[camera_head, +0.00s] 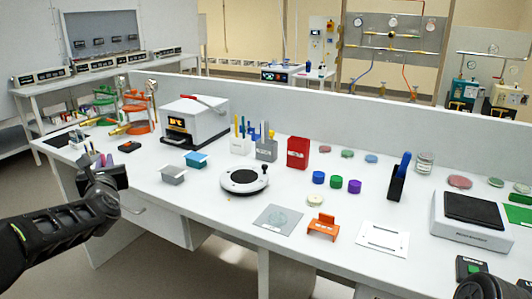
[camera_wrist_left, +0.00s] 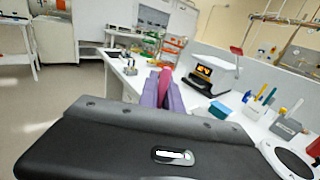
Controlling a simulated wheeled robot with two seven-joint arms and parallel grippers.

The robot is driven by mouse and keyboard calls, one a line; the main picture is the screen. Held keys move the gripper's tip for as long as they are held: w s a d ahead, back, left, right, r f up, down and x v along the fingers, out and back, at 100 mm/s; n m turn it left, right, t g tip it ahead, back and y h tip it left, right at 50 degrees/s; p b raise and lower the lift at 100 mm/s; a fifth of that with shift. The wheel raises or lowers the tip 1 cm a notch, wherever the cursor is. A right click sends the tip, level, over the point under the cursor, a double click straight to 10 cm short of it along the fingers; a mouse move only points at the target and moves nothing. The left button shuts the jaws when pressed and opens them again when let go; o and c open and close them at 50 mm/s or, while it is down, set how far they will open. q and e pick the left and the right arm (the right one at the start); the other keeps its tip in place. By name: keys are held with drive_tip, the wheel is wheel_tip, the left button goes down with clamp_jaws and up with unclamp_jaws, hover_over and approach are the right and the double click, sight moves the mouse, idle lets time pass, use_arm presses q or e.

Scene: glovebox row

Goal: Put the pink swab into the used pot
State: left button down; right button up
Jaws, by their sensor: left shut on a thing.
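My left gripper (camera_head: 98,160) is at the left of the bench, above its front left part. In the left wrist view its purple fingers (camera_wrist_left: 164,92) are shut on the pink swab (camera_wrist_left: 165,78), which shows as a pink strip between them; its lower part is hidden. A red pot (camera_head: 298,153), a white pot (camera_head: 240,146) and a grey pot (camera_head: 266,150) stand at the middle back, well to the right of the gripper. The pot labels are too small to read, so I cannot tell which is the used pot. Coloured sticks stand in the white and grey pots.
A white instrument (camera_head: 196,122), a grey box (camera_head: 173,174), a blue box (camera_head: 196,159) and a round black-topped device (camera_head: 244,180) stand between gripper and pots. Coloured caps (camera_head: 336,182) lie right of them. A black shape fills the bottom right corner, perhaps my right arm.

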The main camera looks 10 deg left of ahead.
use_arm(q)
drive_tip(key=s+d+f+m+t+h, duration=0.15)
drive_tip(key=d+f+m+h, duration=0.35)
drive_tip(key=d+f, duration=1.6)
drive_tip(key=s+d+f+h, duration=0.1)
drive_tip(key=s+d+h, duration=0.1)
drive_tip(key=d, duration=0.2)
drive_tip(key=s+d+f+m+h, duration=0.1)
drive_tip(key=s+d+f+h, duration=0.1)
drive_tip(key=d, duration=0.3)
drive_tip(key=shift+s+d+t, duration=0.3)
drive_tip(key=shift+s+t, duration=0.1)
drive_tip(key=shift+t, duration=0.05)
use_arm(e)
drive_tip(key=shift+c, duration=0.2)
